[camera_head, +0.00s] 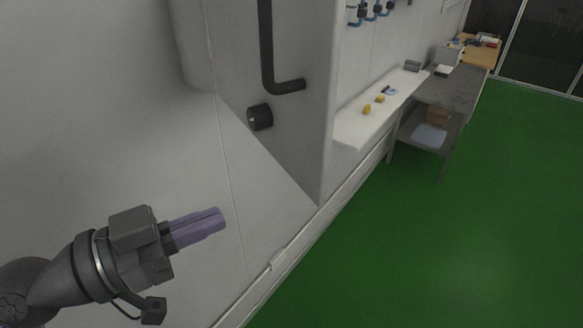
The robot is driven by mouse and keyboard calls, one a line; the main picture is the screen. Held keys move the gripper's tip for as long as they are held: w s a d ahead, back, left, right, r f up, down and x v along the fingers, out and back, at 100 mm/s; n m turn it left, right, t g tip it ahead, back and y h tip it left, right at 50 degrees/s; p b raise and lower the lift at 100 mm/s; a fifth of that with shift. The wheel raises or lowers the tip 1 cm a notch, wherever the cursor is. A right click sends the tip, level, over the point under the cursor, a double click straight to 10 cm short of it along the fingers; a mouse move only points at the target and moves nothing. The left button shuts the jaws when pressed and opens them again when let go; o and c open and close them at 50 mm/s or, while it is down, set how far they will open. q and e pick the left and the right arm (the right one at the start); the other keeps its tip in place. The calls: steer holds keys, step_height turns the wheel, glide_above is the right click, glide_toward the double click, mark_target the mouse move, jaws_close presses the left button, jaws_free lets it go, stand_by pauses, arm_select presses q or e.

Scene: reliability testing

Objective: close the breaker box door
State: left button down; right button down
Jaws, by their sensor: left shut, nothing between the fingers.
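A large light grey panel (303,130) stands out from the wall in the upper middle of the head view. My left gripper (217,221) is at the lower left, below and left of the knob. Its purple fingers are shut together, empty and apart from the panel, pointing right. My right gripper is not in view.
A white shelf (358,130) with small yellow items runs along the wall beyond the panel. A grey workbench (452,88) with a lower shelf stands further back. The green floor (440,240) on the right is clear.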

mark_target(307, 181)
arm_select(q)
steer(key=p+x, duration=0.2)
steer(key=x, duration=0.3)
steer(key=p+x, duration=0.3)
steer(key=x, duration=0.1)
steer(key=shift+w+d+r, duration=0.2)
steer(key=shift+w+d, duration=0.05)
steer(key=shift+d, duration=0.1)
steer(key=shift+w+d+f, duration=0.15)
steer(key=shift+w+d, duration=0.05)
steer(key=shift+d, duration=0.15)
steer(key=shift+w, duration=0.15)
